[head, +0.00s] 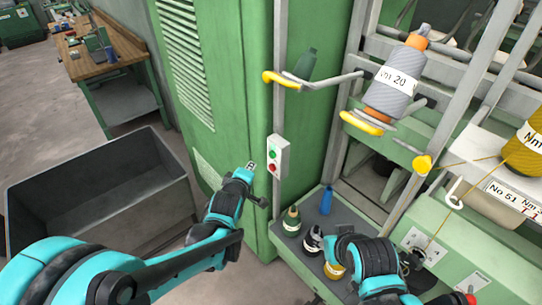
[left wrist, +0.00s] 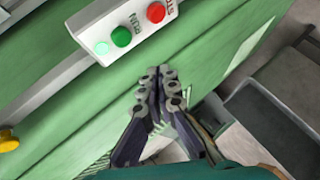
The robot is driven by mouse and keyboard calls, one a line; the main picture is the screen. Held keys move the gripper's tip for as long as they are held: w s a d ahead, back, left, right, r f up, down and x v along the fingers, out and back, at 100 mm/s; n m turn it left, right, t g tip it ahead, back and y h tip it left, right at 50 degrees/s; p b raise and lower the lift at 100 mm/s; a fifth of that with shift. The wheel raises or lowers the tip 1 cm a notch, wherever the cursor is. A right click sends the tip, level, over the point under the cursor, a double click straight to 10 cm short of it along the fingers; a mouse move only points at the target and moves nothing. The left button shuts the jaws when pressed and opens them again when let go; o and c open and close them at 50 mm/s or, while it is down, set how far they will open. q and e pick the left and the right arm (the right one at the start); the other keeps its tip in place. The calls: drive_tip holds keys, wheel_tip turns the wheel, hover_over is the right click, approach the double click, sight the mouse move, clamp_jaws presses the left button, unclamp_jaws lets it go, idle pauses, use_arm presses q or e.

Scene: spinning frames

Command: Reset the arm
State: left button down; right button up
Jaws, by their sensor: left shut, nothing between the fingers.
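My left arm reaches in from the left of the head view. Its gripper (head: 250,167) is shut and empty, held in the air just left of a small control box (head: 278,157) with red and green buttons on the green cabinet. In the left wrist view the closed fingertips (left wrist: 161,76) point toward this box (left wrist: 125,28), with a gap between them. My right arm (head: 368,262) is at the bottom right, above the grey shelf. Its fingers cannot be made out clearly there.
The green cabinet (head: 232,70) stands close behind my left gripper. A grey open bin (head: 95,185) is at left. Small bobbins stand on the grey shelf (head: 318,215). A grey yarn bobbin (head: 388,95) sits on the frame, with a yellow one (head: 525,150) at right.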

idle(0.5)
use_arm(q)
drive_tip(key=s+a+f+m+g+y+b, duration=0.1)
drive_tip(key=s+a+f+m+b, duration=0.2)
drive_tip(key=s, duration=0.5)
drive_tip(key=s+a+f+m+g+y+b, duration=0.1)
drive_tip(key=s+a+f+m+b, duration=0.3)
drive_tip(key=s+a, duration=0.4)
drive_tip(key=s+a+f+m+g+y+b, duration=0.1)
drive_tip(key=s+a+f+m+g+b, duration=0.2)
drive_tip(key=s, duration=0.7)
wheel_tip(320, 180, down, 3)
drive_tip(key=a+m+b, duration=0.1)
drive_tip(key=a+b, duration=0.1)
drive_tip(key=b, duration=0.1)
drive_tip(key=shift+s+a, duration=0.2)
drive_tip(key=shift+a, duration=0.05)
drive_tip(key=shift+f, duration=0.1)
